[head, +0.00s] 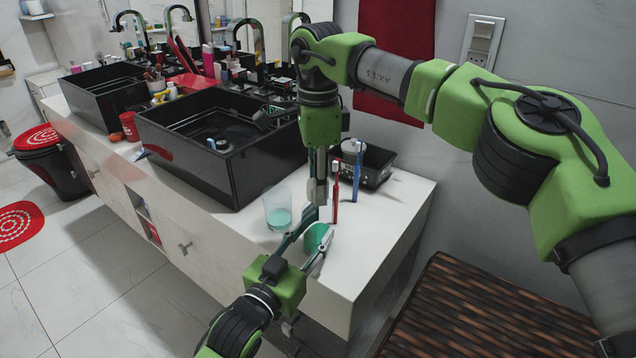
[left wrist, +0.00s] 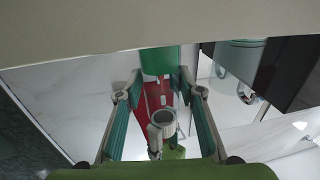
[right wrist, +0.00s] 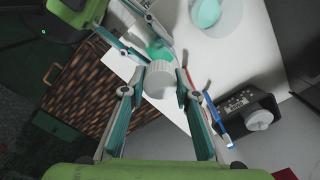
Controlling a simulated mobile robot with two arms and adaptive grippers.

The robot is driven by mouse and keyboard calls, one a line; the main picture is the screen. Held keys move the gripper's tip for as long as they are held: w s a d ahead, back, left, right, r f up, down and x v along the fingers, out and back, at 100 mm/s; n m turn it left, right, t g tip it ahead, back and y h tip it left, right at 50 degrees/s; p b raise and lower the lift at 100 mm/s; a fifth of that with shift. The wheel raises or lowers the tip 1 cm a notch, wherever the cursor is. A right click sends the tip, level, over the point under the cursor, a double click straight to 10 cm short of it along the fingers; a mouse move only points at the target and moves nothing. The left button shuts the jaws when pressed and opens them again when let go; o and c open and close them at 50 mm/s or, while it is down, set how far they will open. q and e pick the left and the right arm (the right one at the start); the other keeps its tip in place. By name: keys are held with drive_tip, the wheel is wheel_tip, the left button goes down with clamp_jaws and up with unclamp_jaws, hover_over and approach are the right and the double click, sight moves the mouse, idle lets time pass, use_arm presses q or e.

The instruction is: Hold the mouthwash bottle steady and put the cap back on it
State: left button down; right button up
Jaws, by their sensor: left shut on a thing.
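The green mouthwash bottle (head: 316,238) stands near the front right counter corner. My left gripper (head: 308,240) is shut around it from the front; the bottle also shows between its fingers in the left wrist view (left wrist: 160,60). The white ribbed cap (right wrist: 160,82) is between the fingers of my right gripper (right wrist: 155,88), which is shut on it and points down. In the head view the cap (head: 317,191) is above the bottle, apart from it. Its hollow end shows in the left wrist view (left wrist: 163,117). The bottle's mouth is not clearly visible.
A glass with teal liquid (head: 278,212) stands just left of the bottle. A red toothbrush (head: 335,192) and a blue one (head: 358,172) stand close to the right gripper, by a black tray (head: 376,168). A black sink (head: 215,145) fills the counter to the left.

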drive_tip(key=m, duration=1.2)
drive_tip(key=o, duration=1.3)
wheel_tip(320, 180, up, 10)
drive_tip(key=shift+a+r, duration=0.1)
drive_tip(key=shift+r, duration=0.85)
drive_tip(key=shift+s, duration=0.1)
